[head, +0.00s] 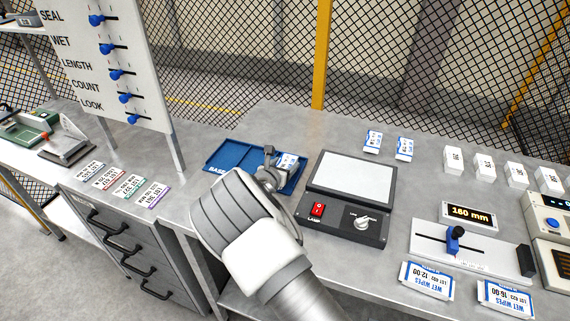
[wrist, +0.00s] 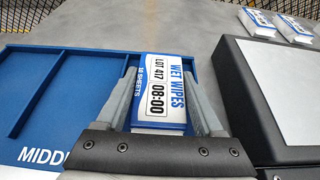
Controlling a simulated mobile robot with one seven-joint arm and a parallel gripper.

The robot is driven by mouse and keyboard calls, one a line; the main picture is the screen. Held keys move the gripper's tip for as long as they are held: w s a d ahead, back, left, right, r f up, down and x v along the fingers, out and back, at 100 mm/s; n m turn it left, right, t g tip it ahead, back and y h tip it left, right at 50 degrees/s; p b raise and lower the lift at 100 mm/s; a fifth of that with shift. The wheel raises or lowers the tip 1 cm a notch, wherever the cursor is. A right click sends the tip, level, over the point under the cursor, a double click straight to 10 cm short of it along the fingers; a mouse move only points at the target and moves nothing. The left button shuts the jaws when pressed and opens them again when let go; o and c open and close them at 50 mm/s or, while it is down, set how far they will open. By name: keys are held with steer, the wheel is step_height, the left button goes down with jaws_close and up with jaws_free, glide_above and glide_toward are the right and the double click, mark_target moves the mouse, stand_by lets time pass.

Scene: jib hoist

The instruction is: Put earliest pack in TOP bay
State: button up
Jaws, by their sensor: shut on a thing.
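A white and blue wet wipes pack (wrist: 165,92) reads LOT 417 and 08:00 in the wrist view. It also shows in the head view (head: 288,160), partly behind my gripper (head: 276,172). My gripper (wrist: 160,98) is shut on this pack, one finger along each side. The pack is over or in the right-hand bay of the blue tray (wrist: 62,56); I cannot tell whether it touches the floor. The bay to its left is empty and reads MIDD. That right bay's label is hidden. Two packs, reading 12:00 (head: 427,279) and 16:00 (head: 505,297), lie at the front right.
A lamp box (head: 345,195) stands close right of the tray. Two packs (head: 373,141) lie behind it. A gauge with a blue slider (head: 455,238) and several white blocks (head: 484,166) are further right. A panel of sliders (head: 105,60) stands left, above several lot cards (head: 130,185).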

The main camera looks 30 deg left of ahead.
steer(key=shift+f, duration=0.15)
steer(key=o, duration=1.1)
